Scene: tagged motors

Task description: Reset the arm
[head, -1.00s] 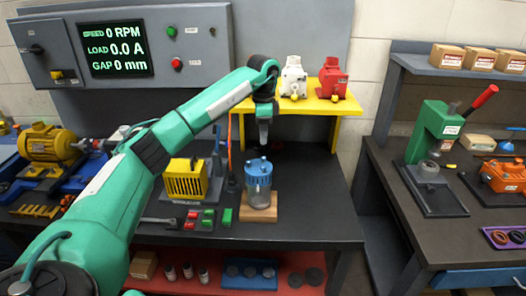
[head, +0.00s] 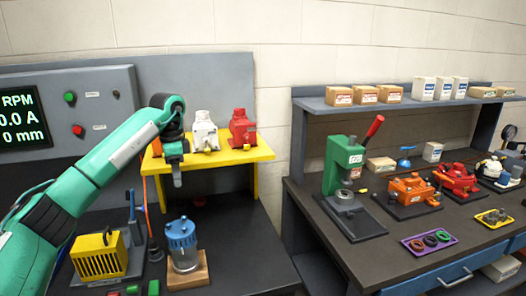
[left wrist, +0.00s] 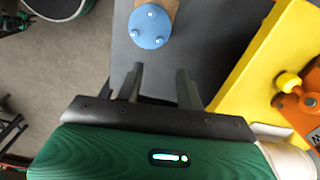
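My left gripper (head: 177,178) hangs in front of the yellow shelf (head: 222,158), above a blue-topped motor (head: 183,248) on a wooden block. In the left wrist view its two fingers (left wrist: 160,84) are apart, with nothing between them. The round blue motor top (left wrist: 149,27) lies beyond the fingertips there, apart from them. A white motor (head: 204,132) and a red motor (head: 242,130) stand on the shelf; an orange thing (head: 155,145) is partly hidden behind my gripper. My right gripper is not in view.
A control panel (head: 85,110) is at the left and a yellow ribbed box (head: 99,255) on the dark bench. The right bench holds a green press (head: 343,165), an orange motor (head: 412,188) and a purple tray (head: 430,241). Boxes line its upper shelf.

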